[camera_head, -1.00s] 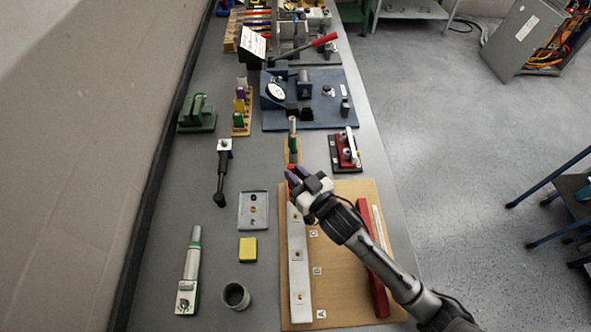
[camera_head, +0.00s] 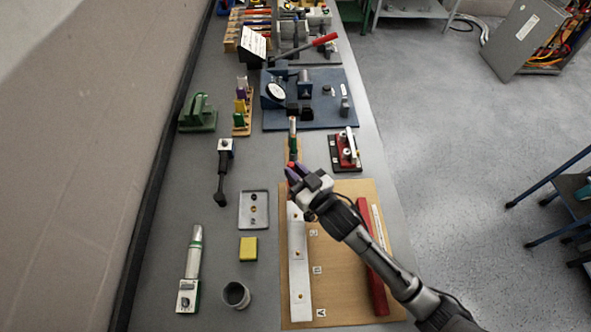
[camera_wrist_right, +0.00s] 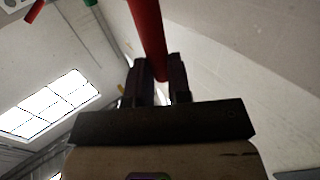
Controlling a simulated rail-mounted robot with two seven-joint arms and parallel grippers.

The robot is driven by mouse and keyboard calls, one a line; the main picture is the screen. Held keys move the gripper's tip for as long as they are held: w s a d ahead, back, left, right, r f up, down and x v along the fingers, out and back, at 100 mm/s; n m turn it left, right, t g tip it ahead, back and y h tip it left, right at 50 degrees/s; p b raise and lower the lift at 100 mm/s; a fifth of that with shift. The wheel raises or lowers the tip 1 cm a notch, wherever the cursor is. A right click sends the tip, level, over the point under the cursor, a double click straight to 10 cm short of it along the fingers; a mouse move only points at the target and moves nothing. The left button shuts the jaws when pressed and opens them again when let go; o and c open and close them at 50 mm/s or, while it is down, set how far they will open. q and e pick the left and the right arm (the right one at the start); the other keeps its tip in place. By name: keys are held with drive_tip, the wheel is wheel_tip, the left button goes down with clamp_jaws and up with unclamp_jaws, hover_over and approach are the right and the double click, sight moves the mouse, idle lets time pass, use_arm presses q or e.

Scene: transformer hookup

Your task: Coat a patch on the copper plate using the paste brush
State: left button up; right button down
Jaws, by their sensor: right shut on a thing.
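My right gripper (camera_head: 294,174) is over the far end of a pale metal bar (camera_head: 299,275) with brass studs on the brown board. It is shut on a red rod-like thing, which runs up between the fingers in the right wrist view (camera_wrist_right: 148,35). A small red end (camera_head: 291,165) shows at the fingers in the head view. I cannot tell whether this is the paste brush; no bristles show. A tan or coppery strip (camera_head: 292,154) with a green and white piece on it lies just beyond the gripper. I cannot make out the copper plate for certain. My left gripper is not in view.
The brown board (camera_head: 345,290) carries a red bar (camera_head: 371,260). To its left are a grey tray (camera_head: 254,222), a yellow block (camera_head: 248,249) and a dark cup (camera_head: 236,296). A blue fixture plate (camera_head: 330,115) stands beyond. Bare bench lies left of the tray.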

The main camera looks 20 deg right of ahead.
drive_tip(key=shift+s+a, duration=0.25)
drive_tip(key=shift+s, duration=0.35)
drive_tip(key=shift+w, duration=0.1)
drive_tip(key=r+p, duration=0.1)
drive_tip(key=p, duration=0.1)
drive_tip(key=w+r+p, duration=0.1)
drive_tip(key=r+p, duration=0.2)
drive_tip(key=shift+w+d+p, duration=0.2)
drive_tip(key=shift+d+p, duration=0.05)
drive_tip(key=shift+p, duration=0.1)
idle(1.5)
drive_tip(key=shift+f, duration=0.1)
idle(0.7)
